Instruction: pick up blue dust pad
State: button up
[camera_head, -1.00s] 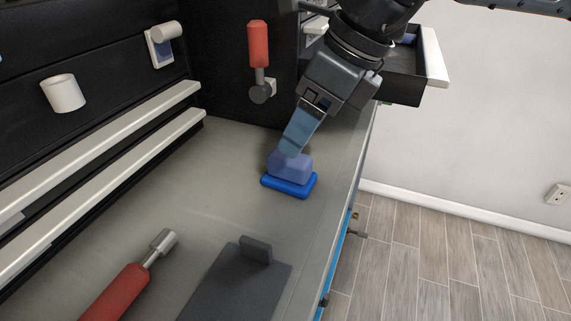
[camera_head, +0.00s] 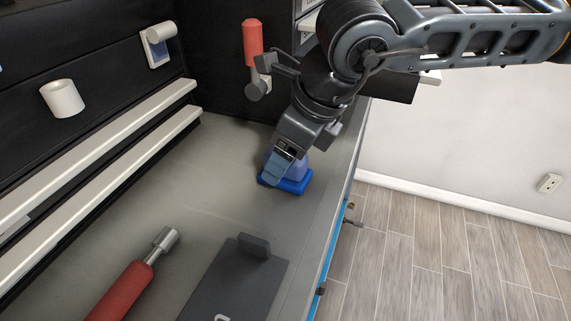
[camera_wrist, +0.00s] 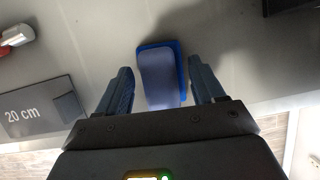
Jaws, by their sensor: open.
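The blue dust pad (camera_head: 296,184) lies flat on the grey worktop, with a bright blue base and a paler blue block on top. In the wrist view the pad (camera_wrist: 161,76) shows between my two fingers, near their tips. My gripper (camera_head: 282,176) is open and reaches down at the pad, partly hiding it in the head view. In the wrist view my gripper (camera_wrist: 160,75) has one finger on each side of the pad, with a gap on both sides. I cannot tell how far the fingertips are above the worktop.
A red-handled tool (camera_head: 125,287) and a dark grey plate with an upright tab (camera_head: 236,285) lie on the worktop (camera_head: 205,200) nearer the camera. Another red-handled tool (camera_head: 253,40) hangs on the black back panel. White rails (camera_head: 110,150) run along the left.

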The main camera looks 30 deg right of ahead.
jog(key=shift+c, duration=0.5)
jog(key=c, duration=1)
jog(key=shift+r, duration=0.1)
jog(key=shift+r, duration=0.45)
notch_tip(320, 180, up, 3)
jog(key=shift+f+b, duration=0.2)
jog(key=shift+b, duration=0.45)
jog(key=s+d+r+b, duration=0.3)
jog(key=s+r, duration=0.4)
jog(key=s, duration=0.4)
jog(key=shift+d+r, duration=0.2)
jog(key=shift+d, duration=0.1)
